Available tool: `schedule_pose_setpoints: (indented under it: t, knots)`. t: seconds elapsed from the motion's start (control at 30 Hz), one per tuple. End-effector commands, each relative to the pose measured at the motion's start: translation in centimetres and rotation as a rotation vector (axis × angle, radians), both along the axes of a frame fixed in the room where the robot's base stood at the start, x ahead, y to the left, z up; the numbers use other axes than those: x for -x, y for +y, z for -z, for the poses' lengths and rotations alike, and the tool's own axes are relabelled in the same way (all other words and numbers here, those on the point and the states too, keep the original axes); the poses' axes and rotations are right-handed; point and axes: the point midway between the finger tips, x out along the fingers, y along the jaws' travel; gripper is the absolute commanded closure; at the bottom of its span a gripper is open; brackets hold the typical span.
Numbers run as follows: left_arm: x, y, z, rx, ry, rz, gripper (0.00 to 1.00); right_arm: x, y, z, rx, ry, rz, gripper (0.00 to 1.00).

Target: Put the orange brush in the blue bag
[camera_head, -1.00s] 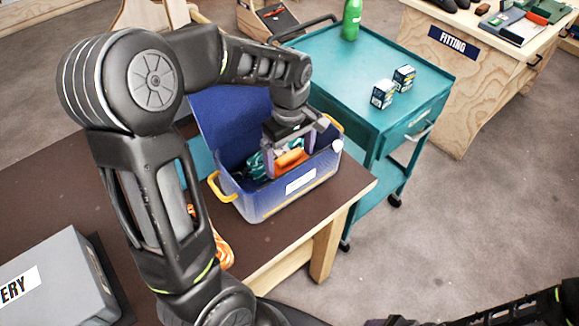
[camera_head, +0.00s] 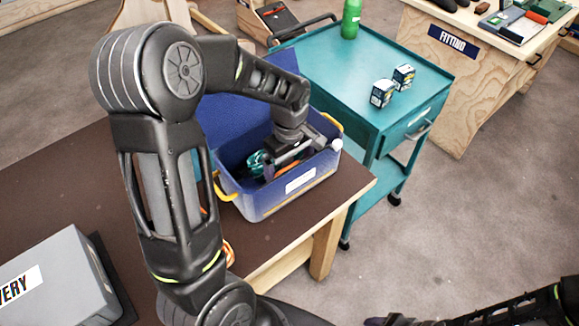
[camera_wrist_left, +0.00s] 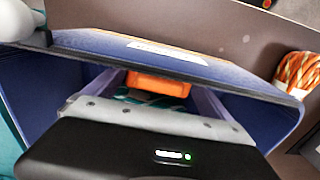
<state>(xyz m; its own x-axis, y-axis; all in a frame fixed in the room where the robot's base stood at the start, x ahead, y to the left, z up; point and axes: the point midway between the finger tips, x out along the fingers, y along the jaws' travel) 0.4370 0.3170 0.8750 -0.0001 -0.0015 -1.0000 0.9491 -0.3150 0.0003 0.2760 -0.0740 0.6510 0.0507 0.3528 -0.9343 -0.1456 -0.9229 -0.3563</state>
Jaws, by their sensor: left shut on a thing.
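The blue bag (camera_head: 262,205) stands open on the brown table, with yellow handles and a white label on its front. My left gripper (camera_head: 285,168) reaches down inside it, its fingers mostly hidden by the bag's wall in the head view. In the left wrist view the orange brush (camera_wrist_left: 157,83) sits between the purple fingers of my left gripper (camera_wrist_left: 157,92), which is shut on it, below the bag's rim. Teal-green coils (camera_head: 257,162) lie in the bag beside the gripper. Of my right arm, dark parts show at the bottom right; its fingertips are not clear.
A teal cart (camera_head: 330,75) with a green bottle (camera_head: 351,18) and two small boxes (camera_head: 382,93) stands behind the bag. A grey case (camera_head: 55,285) lies at the table's left. Orange rope (camera_wrist_left: 298,72) lies on the table outside the bag.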

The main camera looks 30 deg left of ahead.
Motion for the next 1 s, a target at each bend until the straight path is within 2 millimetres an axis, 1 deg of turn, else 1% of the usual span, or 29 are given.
schedule_pose_setpoints:
  t: [0.17,0.2,0.23,0.47,0.6,0.67,0.77,0.87,1.0]
  knots:
    - [0.0,0.0,0.4,0.0,0.0,0.0,0.47,0.0,0.0,0.4,-0.001,-0.001,-0.001,0.37]
    - [0.0,0.0,0.3,0.0,0.0,0.0,0.04,0.0,0.0,0.3,-0.001,-0.001,-0.001,0.37]
    - [0.0,0.0,0.3,0.0,0.0,0.0,0.01,0.0,0.0,0.2,-0.001,-0.001,-0.001,0.37]
    - [0.0,0.0,0.2,0.0,0.0,0.0,0.0,0.0,0.0,0.2,-0.001,-0.001,-0.001,0.37]
    - [0.0,0.0,-0.3,-0.001,-0.001,0.0,0.0,0.0,0.0,-0.2,0.0,0.0,0.0,0.37]
    - [-0.1,0.0,-0.6,-0.001,-0.003,0.0,0.0,0.0,0.0,0.1,0.0,0.0,0.0,0.37]
    - [-0.2,0.0,-1.9,0.0,-0.005,0.001,0.0,0.0,0.0,0.3,-0.001,-0.001,-0.001,0.37]
    - [-0.2,0.0,-3.7,-0.001,-0.007,0.001,0.0,0.0,0.0,0.5,-0.001,-0.001,-0.001,0.37]
    - [-0.2,0.0,-6.7,-0.001,-0.007,0.001,0.0,-0.1,0.0,0.8,-0.002,-0.003,-0.001,0.37]
